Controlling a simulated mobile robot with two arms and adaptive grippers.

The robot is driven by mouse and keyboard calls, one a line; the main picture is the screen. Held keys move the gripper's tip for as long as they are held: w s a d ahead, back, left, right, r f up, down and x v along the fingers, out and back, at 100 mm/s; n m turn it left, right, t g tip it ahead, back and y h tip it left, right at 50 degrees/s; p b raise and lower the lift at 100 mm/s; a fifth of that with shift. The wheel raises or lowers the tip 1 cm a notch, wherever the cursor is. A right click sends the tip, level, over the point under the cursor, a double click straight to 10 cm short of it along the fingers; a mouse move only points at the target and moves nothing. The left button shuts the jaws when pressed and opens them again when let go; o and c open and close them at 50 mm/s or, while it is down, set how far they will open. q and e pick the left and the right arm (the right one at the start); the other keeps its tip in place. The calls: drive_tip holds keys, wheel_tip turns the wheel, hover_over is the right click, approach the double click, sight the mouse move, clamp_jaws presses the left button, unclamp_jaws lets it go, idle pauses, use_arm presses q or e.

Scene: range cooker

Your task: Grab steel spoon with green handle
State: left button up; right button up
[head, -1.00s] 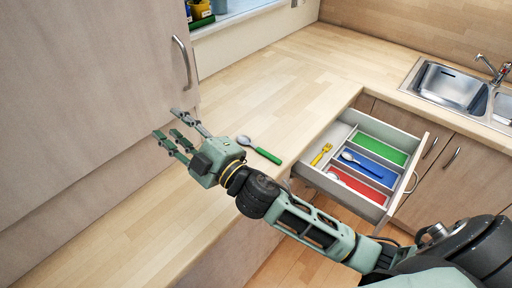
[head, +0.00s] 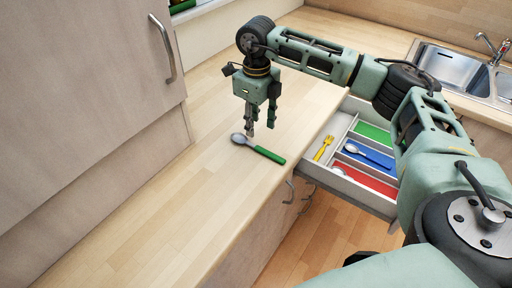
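The steel spoon with the green handle (head: 266,153) lies on the wooden worktop near its front edge. Its bowl points left and its handle points right toward the drawer. My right gripper (head: 261,134) points down just behind and above the spoon, with nothing seen in it. Its fingers look apart, with a small gap between the tips. I cannot tell whether the tips touch the worktop. My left gripper is not in view.
An open drawer (head: 333,127) to the right has green, blue and red compartments, holding a yellow fork (head: 323,148) and other spoons. A tall cabinet (head: 80,90) stands at left. The sink (head: 452,72) is at the back right. The worktop (head: 190,200) left of the spoon is clear.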

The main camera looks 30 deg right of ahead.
sight(256, 146)
drive_tip(key=f+p, duration=0.1)
drive_tip(key=f, duration=0.2)
drive_tip(key=f+p, duration=0.1)
drive_tip(key=f, duration=0.2)
drive_tip(key=shift+s+a+f+p, duration=0.15)
drive_tip(key=shift+a+f+p, duration=0.1)
drive_tip(key=shift+p, duration=0.1)
drive_tip(key=shift+f, duration=0.45)
clamp_jaws()
